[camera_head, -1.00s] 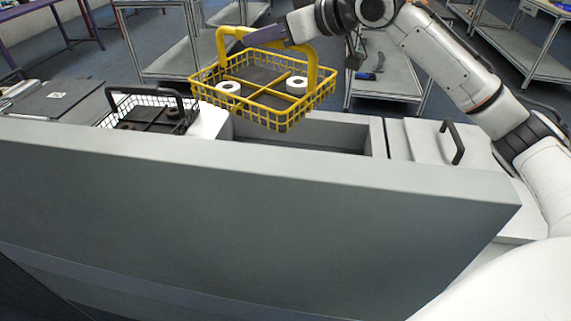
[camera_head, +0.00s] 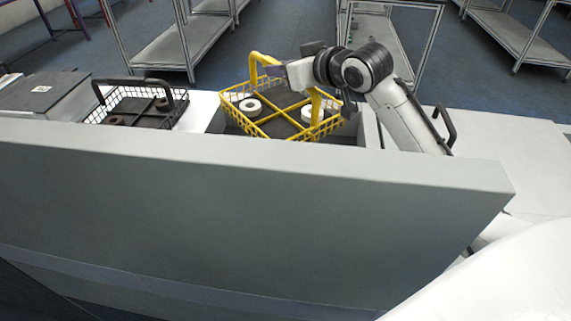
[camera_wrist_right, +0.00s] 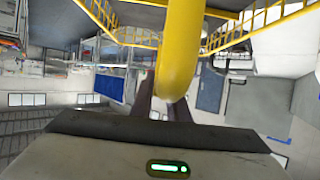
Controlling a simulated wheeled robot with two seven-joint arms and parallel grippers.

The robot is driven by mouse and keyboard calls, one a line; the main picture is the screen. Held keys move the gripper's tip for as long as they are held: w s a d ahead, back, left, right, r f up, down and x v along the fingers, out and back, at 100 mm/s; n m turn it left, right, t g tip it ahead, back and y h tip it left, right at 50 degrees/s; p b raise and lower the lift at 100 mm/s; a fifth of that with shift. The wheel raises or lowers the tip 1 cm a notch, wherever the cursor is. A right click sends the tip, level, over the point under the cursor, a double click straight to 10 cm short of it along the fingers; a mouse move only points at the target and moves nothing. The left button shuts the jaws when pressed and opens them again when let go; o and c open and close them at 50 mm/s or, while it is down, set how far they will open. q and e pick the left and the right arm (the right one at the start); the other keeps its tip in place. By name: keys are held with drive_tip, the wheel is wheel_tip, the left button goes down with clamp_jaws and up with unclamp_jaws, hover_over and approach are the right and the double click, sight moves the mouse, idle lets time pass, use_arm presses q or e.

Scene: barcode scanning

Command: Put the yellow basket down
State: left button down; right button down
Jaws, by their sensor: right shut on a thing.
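The yellow basket (camera_head: 277,112) is in the opening of the grey counter in the head view, tilted a little. It holds two white rolls (camera_head: 250,105) on a dark, divided floor. My right gripper (camera_head: 272,70) is shut on the basket's yellow handle. In the right wrist view the handle (camera_wrist_right: 180,45) runs between the fingers (camera_wrist_right: 165,105). The front panel hides the basket's underside, so I cannot tell whether it rests on anything. My left gripper is not in view.
A black basket (camera_head: 137,106) with dark round parts stands to the left on the counter. A tall grey front panel (camera_head: 250,210) stands before the opening. A black handle (camera_head: 447,127) is to the right. Metal shelves (camera_head: 190,45) are behind.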

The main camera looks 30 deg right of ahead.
wheel_tip(320, 180, down, 18)
drive_tip(key=shift+r, duration=0.15)
idle(0.4)
drive_tip(key=shift+d, duration=0.1)
drive_tip(key=c, duration=2)
unclamp_jaws()
drive_tip(key=shift+s+f, duration=0.1)
drive_tip(key=shift+f, duration=0.25)
drive_tip(key=shift+o, duration=1.4)
drive_tip(key=v, duration=1.2)
drive_tip(key=shift+r, duration=0.15)
